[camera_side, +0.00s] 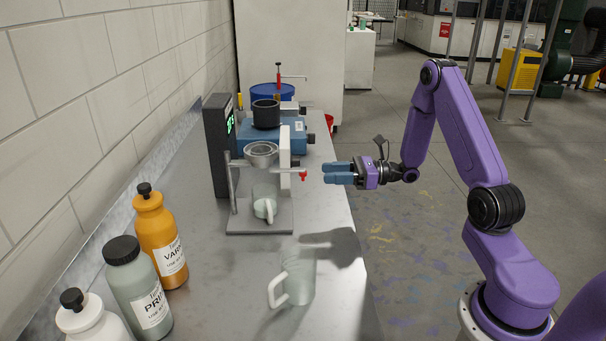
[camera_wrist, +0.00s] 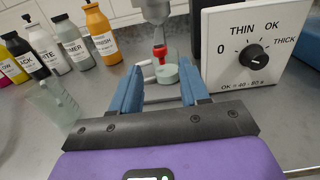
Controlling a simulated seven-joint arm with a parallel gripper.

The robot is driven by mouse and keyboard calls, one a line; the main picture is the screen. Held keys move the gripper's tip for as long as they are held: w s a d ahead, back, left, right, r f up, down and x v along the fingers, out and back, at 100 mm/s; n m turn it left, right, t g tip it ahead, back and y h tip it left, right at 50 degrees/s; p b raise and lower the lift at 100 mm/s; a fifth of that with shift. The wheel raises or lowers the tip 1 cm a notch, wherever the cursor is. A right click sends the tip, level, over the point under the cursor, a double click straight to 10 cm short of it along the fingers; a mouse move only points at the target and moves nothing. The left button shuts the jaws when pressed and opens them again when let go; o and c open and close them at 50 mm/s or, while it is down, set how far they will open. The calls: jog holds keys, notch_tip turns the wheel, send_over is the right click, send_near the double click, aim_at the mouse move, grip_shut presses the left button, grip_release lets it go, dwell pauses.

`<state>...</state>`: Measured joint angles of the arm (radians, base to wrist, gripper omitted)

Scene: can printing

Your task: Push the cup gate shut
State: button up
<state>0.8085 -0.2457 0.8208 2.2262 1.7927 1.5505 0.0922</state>
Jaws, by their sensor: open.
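The metal cup (camera_side: 262,149) is held on a stand; its lower part shows at the top of the wrist view (camera_wrist: 155,10). The gate lever with a red tip (camera_side: 303,175) sticks out below the cup toward my gripper (camera_side: 326,172). The red tip (camera_wrist: 159,53) also shows ahead of the fingers in the wrist view. My gripper is open and empty, a short gap right of the red tip in the side view. A pale green jug (camera_side: 265,203) stands under the cup. I cannot tell the gate plate's position inside the cup.
A white dial panel (camera_wrist: 252,52) stands right of the cup in the wrist view. A second, clear jug (camera_side: 298,280) stands on the near bench. Several bottles, including an orange one (camera_side: 160,240), line the wall side. A blue machine (camera_side: 270,138) is behind the stand.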

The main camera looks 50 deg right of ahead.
aim_at(303, 171)
jog(key=x, duration=0.8)
